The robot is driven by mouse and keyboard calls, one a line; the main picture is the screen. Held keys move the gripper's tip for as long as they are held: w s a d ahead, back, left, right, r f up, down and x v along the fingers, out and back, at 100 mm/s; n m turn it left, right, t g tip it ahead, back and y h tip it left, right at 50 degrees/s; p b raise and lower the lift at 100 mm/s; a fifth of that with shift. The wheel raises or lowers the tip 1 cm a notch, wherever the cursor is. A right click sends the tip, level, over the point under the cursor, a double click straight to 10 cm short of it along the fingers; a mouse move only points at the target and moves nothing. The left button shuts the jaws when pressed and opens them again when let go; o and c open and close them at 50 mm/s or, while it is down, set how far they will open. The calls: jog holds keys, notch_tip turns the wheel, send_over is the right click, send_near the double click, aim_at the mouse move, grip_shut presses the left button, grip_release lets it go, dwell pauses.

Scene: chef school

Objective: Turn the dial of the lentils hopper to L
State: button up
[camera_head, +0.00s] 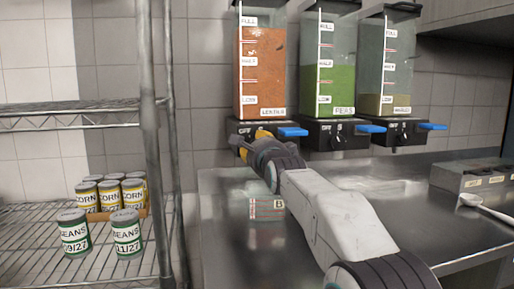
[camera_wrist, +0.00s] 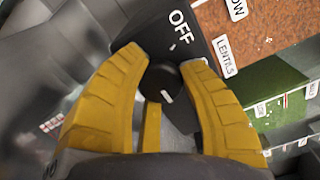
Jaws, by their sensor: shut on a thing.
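The lentils hopper (camera_head: 262,72) is the leftmost of three wall dispensers, filled with orange lentils and labelled LENTILS. Its label also shows in the wrist view (camera_wrist: 224,56). Its black dial (camera_wrist: 163,82) carries a short white mark, beside the printed OFF on the black base. My gripper (camera_wrist: 165,72) has its yellow fingers on both sides of the dial, closed on it. In the head view my gripper (camera_head: 252,138) reaches the base of the lentils hopper and hides the dial there. The L marking is not visible.
The peas hopper (camera_head: 328,80) and a third hopper (camera_head: 383,75) hang to the right, with blue levers below. A steel counter (camera_head: 225,215) lies underneath, with a small striped, labelled item (camera_head: 266,208) on it. A wire rack (camera_head: 60,265) with corn and beans cans stands left.

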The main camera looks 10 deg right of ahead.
jog(key=o, duration=1.2)
jog(key=shift+a, duration=0.1)
jog(key=shift+s, duration=0.1)
jog(key=s, duration=1.1)
jog(key=shift+s, duration=0.35)
